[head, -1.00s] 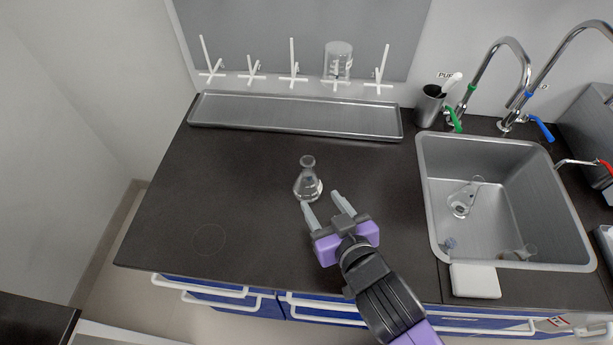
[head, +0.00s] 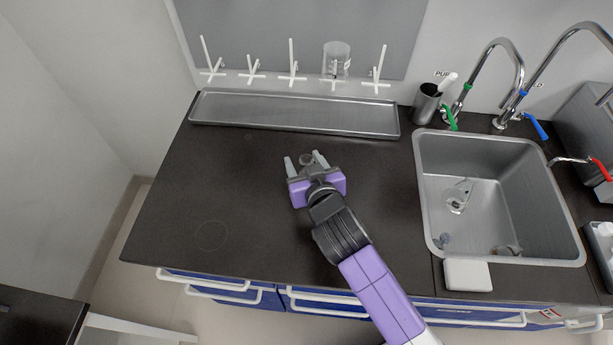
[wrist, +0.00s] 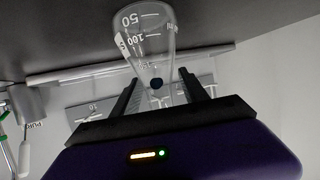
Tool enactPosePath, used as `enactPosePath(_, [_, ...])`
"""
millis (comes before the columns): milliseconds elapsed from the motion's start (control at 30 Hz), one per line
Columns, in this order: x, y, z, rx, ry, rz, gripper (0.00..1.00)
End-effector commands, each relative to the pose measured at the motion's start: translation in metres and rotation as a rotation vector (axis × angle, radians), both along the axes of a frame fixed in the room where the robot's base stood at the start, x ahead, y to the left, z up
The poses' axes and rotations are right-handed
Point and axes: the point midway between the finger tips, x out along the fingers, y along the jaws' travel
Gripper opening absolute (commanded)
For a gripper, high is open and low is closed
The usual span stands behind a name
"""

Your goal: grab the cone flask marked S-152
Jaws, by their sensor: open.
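A clear glass cone flask (wrist: 150,35) with white volume marks stands on the dark counter. In the wrist view, which is upside down, a white label on its side is turned edge-on and cannot be read in full. In the head view only the flask's mouth (head: 306,158) shows; my gripper hides the body. My gripper (head: 303,161) is open, its fingers on either side of the flask. In the wrist view the flask's neck lies between the two fingertips (wrist: 157,76), with a gap visible.
A long metal tray (head: 290,112) lies behind, below a peg rack (head: 293,68) with a beaker (head: 336,58) on it. The sink (head: 500,195) at right holds glassware (head: 457,197). A dark cup (head: 426,103) stands by the taps. The counter's left side is clear.

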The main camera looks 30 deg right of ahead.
Motion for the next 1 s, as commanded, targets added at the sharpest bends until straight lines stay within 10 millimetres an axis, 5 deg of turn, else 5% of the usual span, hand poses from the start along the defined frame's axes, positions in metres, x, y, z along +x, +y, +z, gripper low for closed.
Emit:
enactPosePath(300, [0.0062,-0.0012,-0.0031,0.000,0.000,0.000,0.52])
enactPosePath(600, [0.0059,-0.0011,-0.0030,0.000,0.000,0.000,0.00])
enactPosePath(1000, [0.0063,-0.0011,0.0024,0.001,-0.002,0.001,0.00])
